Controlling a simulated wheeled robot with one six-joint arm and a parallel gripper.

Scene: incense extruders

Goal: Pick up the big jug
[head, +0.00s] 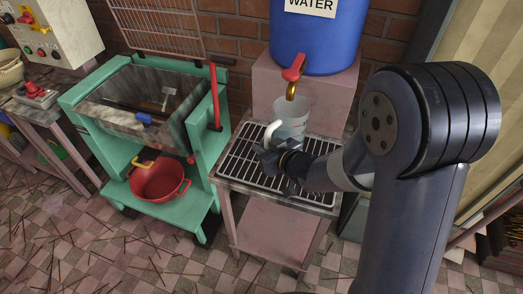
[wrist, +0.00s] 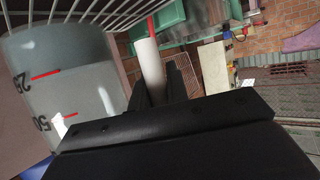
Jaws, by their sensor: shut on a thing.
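The big jug (head: 294,121) is a pale, translucent measuring jug with a white handle on its left. It is under the brass tap spout, over a wire rack; whether its base touches the rack is hidden by my gripper. In the wrist view the jug (wrist: 72,85) fills the left side, with red marks and black numbers on its wall. My gripper (head: 271,154) is at the jug's handle. The wrist view shows the white handle (wrist: 150,62) between the dark fingers, and the gripper is shut on it.
A blue water barrel (head: 317,38) with a red-handled tap (head: 293,68) stands on a pink block behind the jug. The wire rack (head: 242,166) tops a small pink table. At left, a green stand (head: 85,105) holds a metal trough and a red pot (head: 158,181).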

